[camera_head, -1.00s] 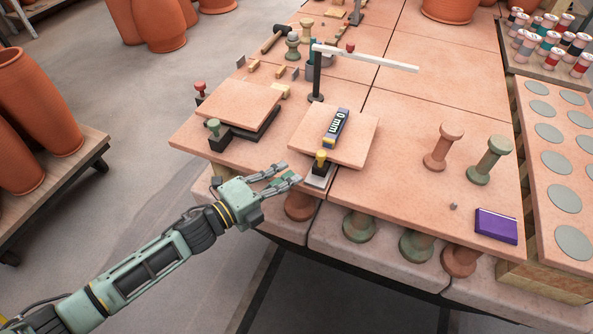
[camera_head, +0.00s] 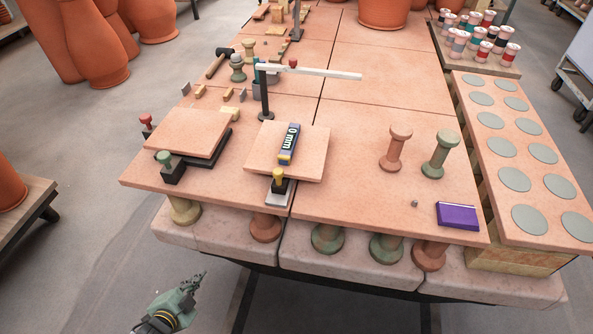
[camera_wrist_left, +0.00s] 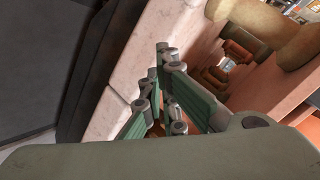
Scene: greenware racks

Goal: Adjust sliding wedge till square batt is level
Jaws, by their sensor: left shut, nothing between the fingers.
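A square batt (camera_head: 258,158) of pale terracotta sits raised near the front of the table, with a dark blue gauge (camera_head: 290,140) on it whose label reads "0 mm". A sliding wedge (camera_head: 279,196) with a yellow knob (camera_head: 278,175) sticks out from under the batt's front edge. Whether the batt is exactly level cannot be told. My left gripper (camera_head: 198,277) is shut and empty, low in front of the table and apart from the wedge. In the left wrist view its fingers (camera_wrist_left: 164,60) are together beside the table's pale side. My right gripper is not in view.
A second square batt (camera_head: 188,132) with green-knobbed (camera_head: 163,157) and red-knobbed (camera_head: 146,119) pieces stands left. A post with a white arm (camera_head: 320,74) rises behind. Two spools (camera_head: 397,150) (camera_head: 440,155) and a purple box (camera_head: 457,215) stand right. Floor left of my gripper is clear.

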